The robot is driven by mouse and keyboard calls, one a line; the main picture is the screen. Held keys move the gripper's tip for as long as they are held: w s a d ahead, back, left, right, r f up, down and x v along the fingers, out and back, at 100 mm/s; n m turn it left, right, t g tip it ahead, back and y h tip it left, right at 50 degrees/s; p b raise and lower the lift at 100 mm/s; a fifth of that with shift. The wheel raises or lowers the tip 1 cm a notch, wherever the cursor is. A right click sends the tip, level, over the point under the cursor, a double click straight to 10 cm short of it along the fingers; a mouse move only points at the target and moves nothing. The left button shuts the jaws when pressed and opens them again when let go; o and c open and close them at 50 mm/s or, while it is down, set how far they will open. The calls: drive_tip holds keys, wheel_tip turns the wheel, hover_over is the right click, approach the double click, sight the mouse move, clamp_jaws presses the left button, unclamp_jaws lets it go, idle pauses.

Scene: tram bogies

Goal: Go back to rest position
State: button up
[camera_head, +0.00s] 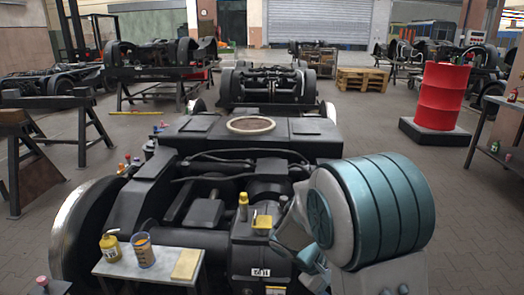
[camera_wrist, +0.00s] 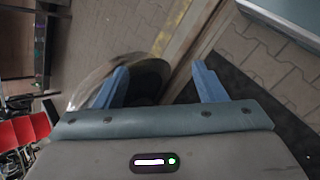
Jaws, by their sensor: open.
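My gripper (camera_wrist: 162,85) shows in the wrist view with its two blue fingers spread wide apart. Nothing is between the fingers, so it is open and empty. Behind the fingers are a curved metal rim, which looks like a wheel, and the paved floor. In the head view my arm, white with a ribbed teal part, fills the lower right in front of the bogie (camera_head: 215,150). My gripper cannot be made out in the head view.
A small table (camera_head: 150,268) at the lower left holds a yellow oil can (camera_head: 110,246), a measuring jug (camera_head: 143,250) and a yellow pad (camera_head: 187,264). A red barrel (camera_head: 441,95) stands at right on a dark base. Sawhorses (camera_head: 70,125) stand left. Paved floor is open around the bogie.

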drive_tip(key=s+a+r+m+t+y+p, duration=0.1)
drive_tip(key=s+a+r+m+y+p, duration=0.1)
drive_tip(key=s+r+p, duration=0.4)
drive_tip(key=s+a+r+m+t+y+p, duration=0.2)
drive_tip(key=s+r+y+p, duration=0.4)
drive_tip(key=r, duration=1.1)
drive_tip(key=shift+s+a+r+m+t+y, duration=0.35)
drive_tip(key=shift+s+m, duration=0.55)
drive_tip(key=shift+s, duration=0.15)
